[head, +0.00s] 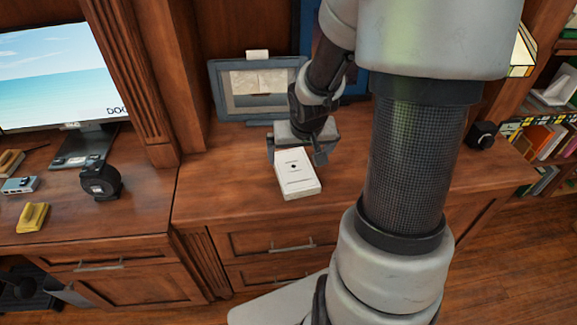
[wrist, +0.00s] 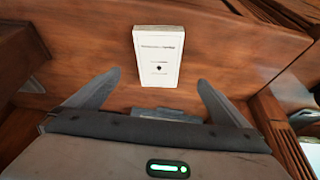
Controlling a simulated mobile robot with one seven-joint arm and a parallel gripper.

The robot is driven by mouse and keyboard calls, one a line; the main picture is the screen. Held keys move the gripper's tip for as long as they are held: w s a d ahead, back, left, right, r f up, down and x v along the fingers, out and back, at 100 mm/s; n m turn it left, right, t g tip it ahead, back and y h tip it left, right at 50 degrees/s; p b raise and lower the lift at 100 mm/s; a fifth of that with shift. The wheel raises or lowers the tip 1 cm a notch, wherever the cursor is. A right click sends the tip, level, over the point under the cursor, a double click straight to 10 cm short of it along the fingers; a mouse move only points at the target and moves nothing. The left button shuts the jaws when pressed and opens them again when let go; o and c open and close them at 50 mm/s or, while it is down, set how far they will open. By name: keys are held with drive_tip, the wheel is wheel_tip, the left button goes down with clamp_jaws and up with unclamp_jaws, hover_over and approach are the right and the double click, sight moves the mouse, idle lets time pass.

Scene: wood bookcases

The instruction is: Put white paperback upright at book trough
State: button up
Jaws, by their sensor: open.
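The white paperback (head: 297,176) lies flat on the wooden desk top, cover up, with small dark print and a dark mark on it. It also shows in the wrist view (wrist: 158,57), just beyond my fingertips. My gripper (head: 296,154) is at the book's far end in the head view, its two fingers spread wide. In the wrist view my gripper (wrist: 158,78) is open and empty, one finger to each side of the book's line. I cannot clearly pick out the book trough; it may be among the books at the right.
A framed picture (head: 258,88) stands behind my gripper. A monitor (head: 58,75), a black tape dispenser (head: 100,181) and a yellow item (head: 32,217) are at the left. A small black object (head: 482,135) sits at the right, near shelved books (head: 540,141). Desk left of the paperback is clear.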

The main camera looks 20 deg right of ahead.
drive_tip(key=b, duration=0.2)
approach(295, 168)
drive_tip(key=shift+s+a+f, duration=0.1)
drive_tip(key=shift+s+f, duration=0.05)
drive_tip(key=shift+f, duration=0.45)
drive_tip(key=shift+s+a+f, duration=0.1)
drive_tip(key=shift+f, duration=0.45)
drive_tip(key=x, duration=0.2)
drive_tip(key=b+x, duration=0.1)
drive_tip(key=x, duration=0.1)
drive_tip(key=w+b+x, duration=0.1)
drive_tip(key=x, duration=0.1)
drive_tip(key=shift+w+d+r, duration=0.1)
drive_tip(key=shift+w+d, duration=0.05)
drive_tip(key=shift+d, duration=0.1)
drive_tip(key=shift+r, duration=0.1)
drive_tip(key=c, duration=1.2)
